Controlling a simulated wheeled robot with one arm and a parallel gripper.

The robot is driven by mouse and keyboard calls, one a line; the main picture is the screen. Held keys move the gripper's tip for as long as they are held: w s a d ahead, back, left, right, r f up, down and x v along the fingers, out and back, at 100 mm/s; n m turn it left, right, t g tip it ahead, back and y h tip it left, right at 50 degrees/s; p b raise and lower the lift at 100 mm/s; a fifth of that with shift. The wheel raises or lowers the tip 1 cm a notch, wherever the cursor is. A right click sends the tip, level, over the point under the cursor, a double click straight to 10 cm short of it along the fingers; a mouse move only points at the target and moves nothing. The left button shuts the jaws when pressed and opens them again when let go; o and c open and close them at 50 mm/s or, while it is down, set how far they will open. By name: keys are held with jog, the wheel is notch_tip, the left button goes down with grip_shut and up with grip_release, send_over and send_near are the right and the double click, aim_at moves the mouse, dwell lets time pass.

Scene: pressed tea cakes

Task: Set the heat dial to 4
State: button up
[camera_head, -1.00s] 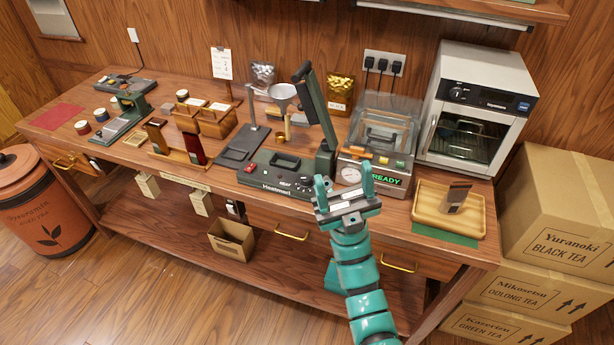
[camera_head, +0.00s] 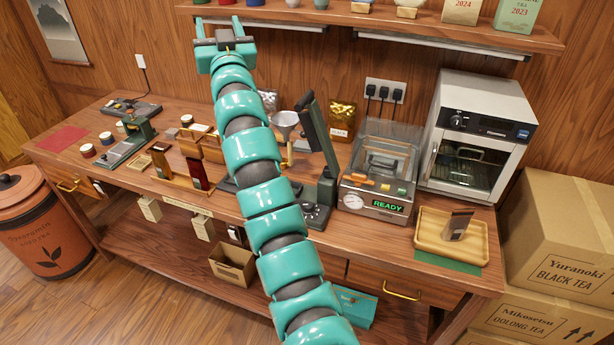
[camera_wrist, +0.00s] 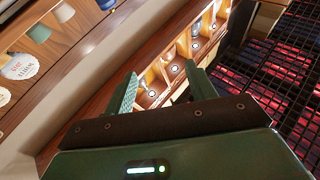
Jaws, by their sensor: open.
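My gripper (camera_head: 223,30) is raised near the wall shelf, far above and left of both dials. In the wrist view my gripper (camera_wrist: 165,88) is open and empty, and neither dial shows.
The vacuum machine (camera_head: 380,165) with a READY display stands right of the sealer. A wooden tray (camera_head: 431,240) holds a dark packet. The wall shelf (camera_head: 390,29) overhangs the bench at the back. Boxes (camera_head: 562,240) stand at the right.

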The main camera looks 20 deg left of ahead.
jog(key=w+d+f+m+g+h, duration=0.1)
jog(key=w+f+m+g+h, duration=0.25)
jog(key=w+f+h, duration=0.35)
jog(key=m+g+h, duration=0.8)
jog(key=g, duration=0.3)
send_near(308, 205)
jog(key=shift+n+h, duration=0.25)
jog(key=shift+h, duration=0.05)
jog(key=p+x, duration=0.2)
jog(key=x, duration=0.2)
jog(key=p+x, duration=0.2)
jog(key=x, duration=0.2)
jog(key=shift+w+a+f, duration=0.2)
jog(key=shift+f, duration=0.05)
jog(key=c, duration=1)
